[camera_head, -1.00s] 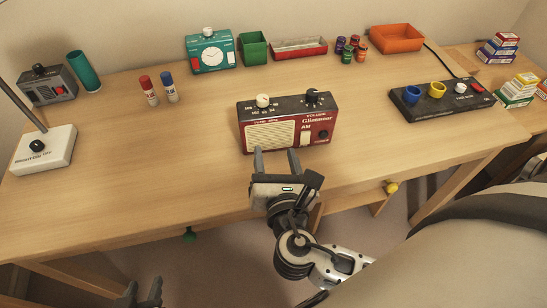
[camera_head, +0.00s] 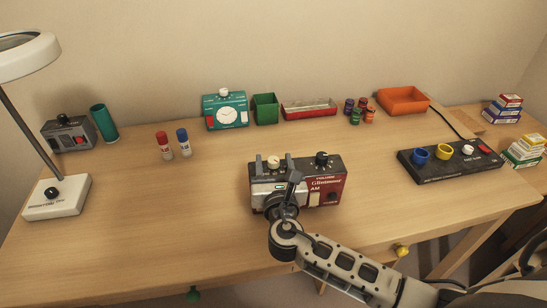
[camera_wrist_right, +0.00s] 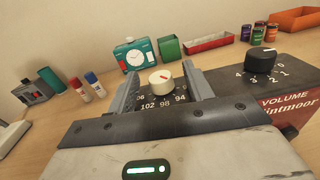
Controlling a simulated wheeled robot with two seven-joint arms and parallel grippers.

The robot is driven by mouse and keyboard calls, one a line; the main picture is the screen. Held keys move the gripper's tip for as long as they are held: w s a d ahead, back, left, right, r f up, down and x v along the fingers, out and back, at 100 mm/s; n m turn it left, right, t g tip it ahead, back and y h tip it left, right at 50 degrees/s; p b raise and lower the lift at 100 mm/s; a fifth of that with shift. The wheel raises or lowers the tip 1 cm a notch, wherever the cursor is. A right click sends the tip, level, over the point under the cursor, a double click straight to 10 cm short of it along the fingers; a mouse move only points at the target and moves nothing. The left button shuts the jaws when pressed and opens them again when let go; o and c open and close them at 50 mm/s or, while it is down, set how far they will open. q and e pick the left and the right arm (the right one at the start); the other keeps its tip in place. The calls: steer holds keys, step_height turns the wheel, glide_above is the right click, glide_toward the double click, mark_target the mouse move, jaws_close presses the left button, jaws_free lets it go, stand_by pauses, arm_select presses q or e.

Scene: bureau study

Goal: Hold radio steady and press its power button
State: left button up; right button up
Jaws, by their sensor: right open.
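The red and black radio (camera_head: 327,190) stands upright on the wooden desk, its "Glintmoor" front facing me. My right gripper (camera_head: 274,163) is open at the left part of the radio, hiding much of its speaker side. In the right wrist view, the two fingers (camera_wrist_right: 165,76) stand on either side of the cream tuning knob (camera_wrist_right: 160,80), over the radio's top; I cannot tell if they touch it. The black volume knob (camera_head: 321,159) is to the right, clear of the fingers. I cannot make out the power button. My left gripper is not in view.
A teal clock (camera_head: 225,110), green bin (camera_head: 265,109), red tray (camera_head: 309,108) and orange tray (camera_head: 404,100) line the back. A black control panel (camera_head: 450,161) lies right. A lamp base (camera_head: 57,197) stands left. Desk between lamp and radio is mostly clear.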

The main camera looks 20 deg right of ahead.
steer(key=shift+x, duration=0.85)
steer(key=shift+c, duration=0.3)
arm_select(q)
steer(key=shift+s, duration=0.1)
arm_select(e)
jaws_close()
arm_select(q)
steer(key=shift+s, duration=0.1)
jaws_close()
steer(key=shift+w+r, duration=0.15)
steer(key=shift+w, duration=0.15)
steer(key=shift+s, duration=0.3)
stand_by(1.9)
